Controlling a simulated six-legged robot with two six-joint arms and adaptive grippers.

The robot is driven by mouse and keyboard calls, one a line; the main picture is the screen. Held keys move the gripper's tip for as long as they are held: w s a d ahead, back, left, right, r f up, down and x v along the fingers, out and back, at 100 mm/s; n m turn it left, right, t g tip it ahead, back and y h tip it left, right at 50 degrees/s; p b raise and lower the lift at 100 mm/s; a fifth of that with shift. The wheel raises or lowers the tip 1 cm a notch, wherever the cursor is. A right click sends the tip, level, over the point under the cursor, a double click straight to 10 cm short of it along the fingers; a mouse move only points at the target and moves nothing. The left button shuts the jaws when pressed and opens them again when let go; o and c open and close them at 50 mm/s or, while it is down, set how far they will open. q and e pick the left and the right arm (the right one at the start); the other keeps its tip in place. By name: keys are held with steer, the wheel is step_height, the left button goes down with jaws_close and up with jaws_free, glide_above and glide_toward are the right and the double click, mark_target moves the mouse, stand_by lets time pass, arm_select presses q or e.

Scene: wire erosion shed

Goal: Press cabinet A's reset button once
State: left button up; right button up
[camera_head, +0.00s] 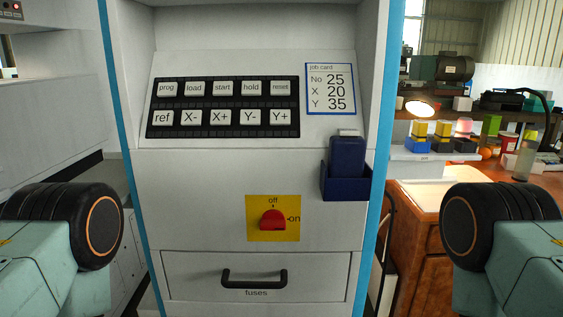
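A pale grey cabinet (180,190) with blue side edges stands straight ahead; no letter A shows on it. Its sloped panel carries a black keypad (222,106) with two rows of pale keys. The reset key (281,88) is at the right end of the upper row, beside the hold key (251,88). Nothing covers the reset key. My arms show at the lower left and lower right edges, well below and apart from the keypad. Neither gripper is in view.
A job card (330,89) is right of the keys. Below are a dark blue holder (345,186) with a blue block in it, a red rotary switch (272,220) on a yellow plate, and a fuses drawer (200,278). A wooden bench (416,205) stands at right.

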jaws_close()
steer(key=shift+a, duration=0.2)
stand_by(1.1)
